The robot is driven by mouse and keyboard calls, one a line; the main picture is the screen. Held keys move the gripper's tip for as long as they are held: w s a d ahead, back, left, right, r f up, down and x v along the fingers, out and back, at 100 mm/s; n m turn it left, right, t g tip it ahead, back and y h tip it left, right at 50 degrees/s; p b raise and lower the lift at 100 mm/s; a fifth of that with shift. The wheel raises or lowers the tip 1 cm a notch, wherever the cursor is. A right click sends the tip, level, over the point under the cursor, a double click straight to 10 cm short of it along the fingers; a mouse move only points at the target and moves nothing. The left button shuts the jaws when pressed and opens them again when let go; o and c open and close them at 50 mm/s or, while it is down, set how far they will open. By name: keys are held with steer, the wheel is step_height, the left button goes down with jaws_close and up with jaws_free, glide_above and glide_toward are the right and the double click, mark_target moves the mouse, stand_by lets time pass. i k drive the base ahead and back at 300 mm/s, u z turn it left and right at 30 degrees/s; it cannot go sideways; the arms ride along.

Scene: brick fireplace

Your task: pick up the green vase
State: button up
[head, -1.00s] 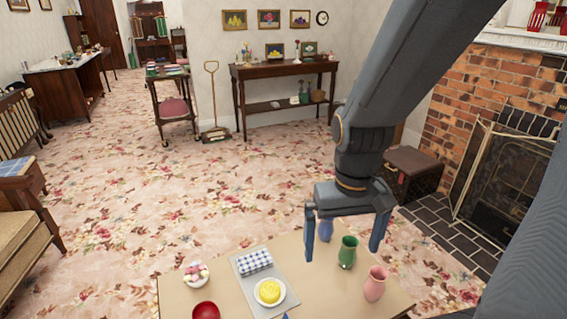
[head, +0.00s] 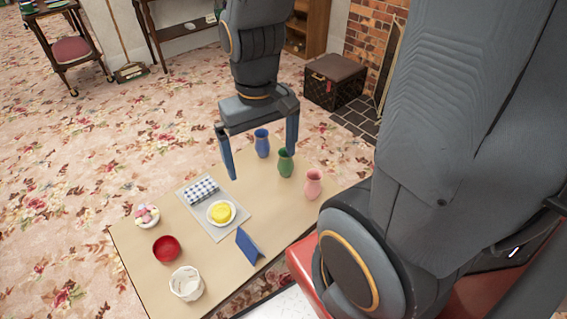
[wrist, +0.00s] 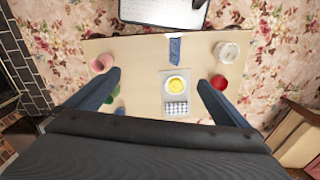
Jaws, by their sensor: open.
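The green vase (head: 286,165) stands upright on the tan table (head: 160,277), between the blue vase (head: 262,144) and the pink vase (head: 313,184). My gripper (head: 262,165) is open and empty above the table. In the head view its right finger overlaps the top of the green vase; I cannot tell the exact height between them. In the wrist view the left finger largely hides the green vase (wrist: 113,94). The pink vase (wrist: 102,62) shows just outside that finger there.
On the table are a grey mat (head: 237,230) with a checkered cloth (head: 202,190) and a yellow item on a plate (head: 221,213), a red bowl (head: 166,248), a white bowl (head: 187,283), a small dish (head: 147,215) and a blue folded card (head: 248,245). A dark chest (head: 335,82) stands beyond.

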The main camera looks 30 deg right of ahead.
mark_target(285, 165)
steer(key=u, duration=1.6)
steer(key=k, duration=1.4)
steer(key=z, duration=1.55)
steer(key=i, duration=1)
steer(key=z, duration=0.05)
